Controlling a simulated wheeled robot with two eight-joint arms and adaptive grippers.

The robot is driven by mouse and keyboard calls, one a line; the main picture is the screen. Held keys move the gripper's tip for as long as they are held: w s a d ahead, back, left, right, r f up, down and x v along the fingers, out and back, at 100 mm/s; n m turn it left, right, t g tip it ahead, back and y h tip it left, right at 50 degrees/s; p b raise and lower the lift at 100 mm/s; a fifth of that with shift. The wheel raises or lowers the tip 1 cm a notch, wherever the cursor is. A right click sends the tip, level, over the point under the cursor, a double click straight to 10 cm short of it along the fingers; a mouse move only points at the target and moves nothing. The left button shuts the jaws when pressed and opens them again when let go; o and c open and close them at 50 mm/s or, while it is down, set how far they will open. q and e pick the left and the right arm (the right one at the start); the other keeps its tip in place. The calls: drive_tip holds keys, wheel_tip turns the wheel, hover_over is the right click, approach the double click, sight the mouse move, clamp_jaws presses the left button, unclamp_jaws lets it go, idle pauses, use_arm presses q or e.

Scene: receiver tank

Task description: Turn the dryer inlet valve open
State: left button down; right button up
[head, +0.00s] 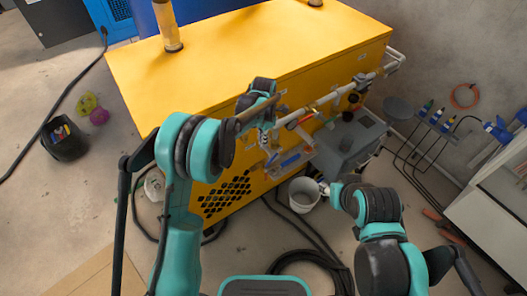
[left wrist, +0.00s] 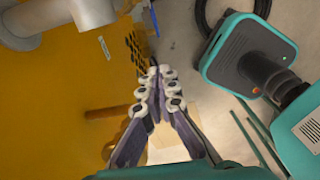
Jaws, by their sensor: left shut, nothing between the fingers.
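Pipework (head: 325,98) with several valves and fittings runs along the side of the yellow cabinet (head: 225,65). A blue handle-like part (head: 291,160) and dark round knobs (head: 354,97) show there. I cannot tell which one is the dryer inlet valve. My left gripper (head: 266,136) is beside the left end of the pipework, partly hidden by my arm. In the left wrist view its fingertips (left wrist: 158,88) are together and empty, with a grey pipe (left wrist: 45,20) at top left, apart from them. My right gripper (head: 324,188) is at the grey bucket's rim; its fingers are too small to read.
The grey bucket (head: 304,194) stands on the floor in front of a grey box (head: 350,138). Black hoses (head: 300,258) lie on the floor. A black bin (head: 66,140) stands at left. Bottles or tools (head: 434,115) line the right wall.

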use_arm(q)
drive_tip(key=b, duration=0.3)
hover_over(268, 163)
drive_tip(key=s+a, duration=0.2)
wheel_tip(268, 163, down, 10)
drive_tip(key=w+d+f+b, duration=0.1)
drive_tip(key=w+d+f, duration=0.1)
drive_tip(key=shift+f+b, duration=0.4)
drive_tip(key=shift+f, duration=0.1)
drive_tip(key=shift+w+f, duration=0.1)
drive_tip(key=shift+w, duration=0.1)
